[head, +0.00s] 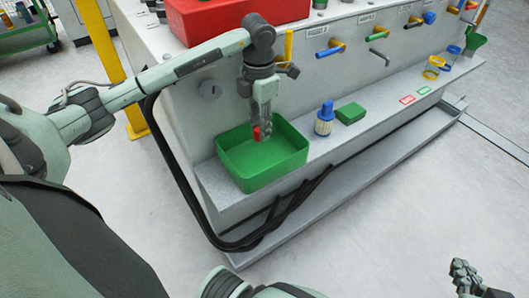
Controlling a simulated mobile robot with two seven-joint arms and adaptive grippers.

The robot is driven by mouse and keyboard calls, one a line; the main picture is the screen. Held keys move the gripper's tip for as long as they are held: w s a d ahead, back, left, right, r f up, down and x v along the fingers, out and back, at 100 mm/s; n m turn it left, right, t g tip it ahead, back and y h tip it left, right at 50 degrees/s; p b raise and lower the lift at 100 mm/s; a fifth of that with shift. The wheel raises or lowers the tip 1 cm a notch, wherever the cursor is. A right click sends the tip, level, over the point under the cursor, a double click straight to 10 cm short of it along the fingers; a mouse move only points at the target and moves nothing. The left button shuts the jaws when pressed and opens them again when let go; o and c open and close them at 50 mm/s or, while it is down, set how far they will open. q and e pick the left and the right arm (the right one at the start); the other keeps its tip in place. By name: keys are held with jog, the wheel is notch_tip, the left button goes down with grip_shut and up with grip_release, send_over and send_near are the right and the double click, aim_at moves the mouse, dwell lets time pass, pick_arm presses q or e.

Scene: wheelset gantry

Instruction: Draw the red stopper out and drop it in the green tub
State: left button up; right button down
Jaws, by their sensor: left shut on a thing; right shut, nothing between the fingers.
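The red stopper (257,134) is small and sits between the fingertips of my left gripper (261,128). My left gripper points down and is shut on it, partly hiding it. The green tub (233,180) is an open rectangular tub on the grey ledge. The stopper and fingertips appear over the tub's opening; the exact height above its floor is hard to tell. My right gripper (463,275) is shut and empty at the lower right, over the floor and well away from the ledge.
A blue-and-white bottle (325,118) and a green block (350,113) stand right of the tub. A yellow ring (434,67) and green funnel (474,44) are farther right. Coloured taps (331,48) project from the panel. Black hoses (240,243) run below the ledge.

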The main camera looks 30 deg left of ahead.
pick_arm(q)
jog(key=o, duration=1)
jog(key=shift+r, duration=0.1)
notch_tip(320, 180, up, 12)
jog(key=shift+f, duration=0.1)
dwell(0.4)
